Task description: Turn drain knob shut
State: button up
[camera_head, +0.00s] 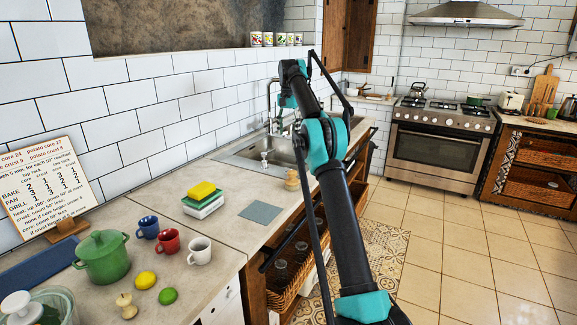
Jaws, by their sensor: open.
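The sink (250,148) is set into the counter at the middle of the view, with a tall metal faucet (270,95) at its back. A small pale metal fitting (264,160) shows at the sink's left side. I cannot tell whether it is the drain knob or how it is turned. My gripper (282,127) hangs over the back of the sink, close to the faucet, small and partly hidden by my arm. It is open, and I see nothing held in it. My arm covers the right part of the sink.
A green pot (102,262) and mugs (168,241) stand at the left. The tiled floor (480,260) at right is clear.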

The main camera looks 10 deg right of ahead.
notch_tip(320, 180, down, 17)
jog(key=shift+r, duration=0.1)
dwell(0.5)
jog(key=c, duration=1.2)
